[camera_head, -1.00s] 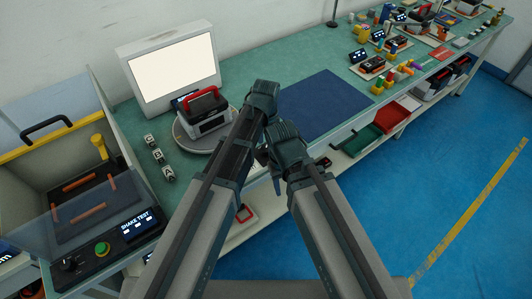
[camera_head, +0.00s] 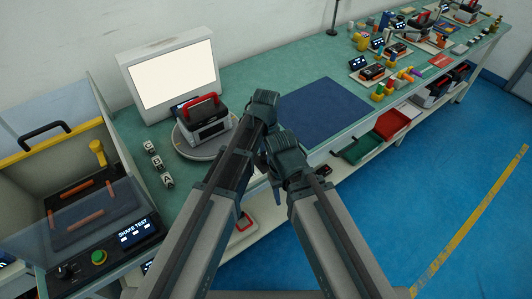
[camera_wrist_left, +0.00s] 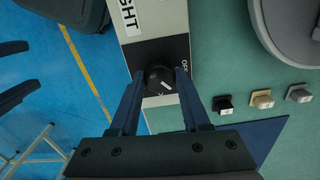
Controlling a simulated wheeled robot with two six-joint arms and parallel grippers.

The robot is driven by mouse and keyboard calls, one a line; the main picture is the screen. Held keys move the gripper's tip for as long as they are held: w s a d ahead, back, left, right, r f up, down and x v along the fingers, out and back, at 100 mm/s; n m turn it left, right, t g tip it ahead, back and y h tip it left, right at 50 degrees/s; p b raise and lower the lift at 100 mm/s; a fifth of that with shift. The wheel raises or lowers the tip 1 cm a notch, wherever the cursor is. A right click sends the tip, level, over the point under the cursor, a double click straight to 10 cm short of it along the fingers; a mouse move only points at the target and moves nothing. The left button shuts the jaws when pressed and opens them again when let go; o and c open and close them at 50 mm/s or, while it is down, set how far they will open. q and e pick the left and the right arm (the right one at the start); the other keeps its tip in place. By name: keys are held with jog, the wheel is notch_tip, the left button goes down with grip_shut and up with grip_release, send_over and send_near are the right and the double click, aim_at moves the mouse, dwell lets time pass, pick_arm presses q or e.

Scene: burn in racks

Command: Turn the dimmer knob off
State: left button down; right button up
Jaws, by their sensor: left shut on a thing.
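The black dimmer knob (camera_wrist_left: 157,79) has a short white mark and sits on a black plate (camera_wrist_left: 150,50) in a pale panel. In the left wrist view an OFF label is at its upper right, and a partly cut label ending in "GHT" is above. My left gripper (camera_wrist_left: 160,73) has its two fingers shut on the knob, one on each side. In the head view my left gripper (camera_head: 262,165) is mostly hidden behind my arms, and the knob is hidden. My right arm ends beside it; its fingers cannot be made out clearly.
A turntable (camera_head: 182,149) with a black and red-handled device (camera_head: 205,120) stands left of my arms. Letter cubes (camera_head: 157,165) lie nearby. A shake-test box (camera_head: 85,215) is at left. A blue mat (camera_head: 322,108) is clear.

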pick_arm(q)
jog(key=n, duration=0.4)
jog(key=shift+n, duration=2.9)
jog(key=shift+c, duration=1.8)
grip_release()
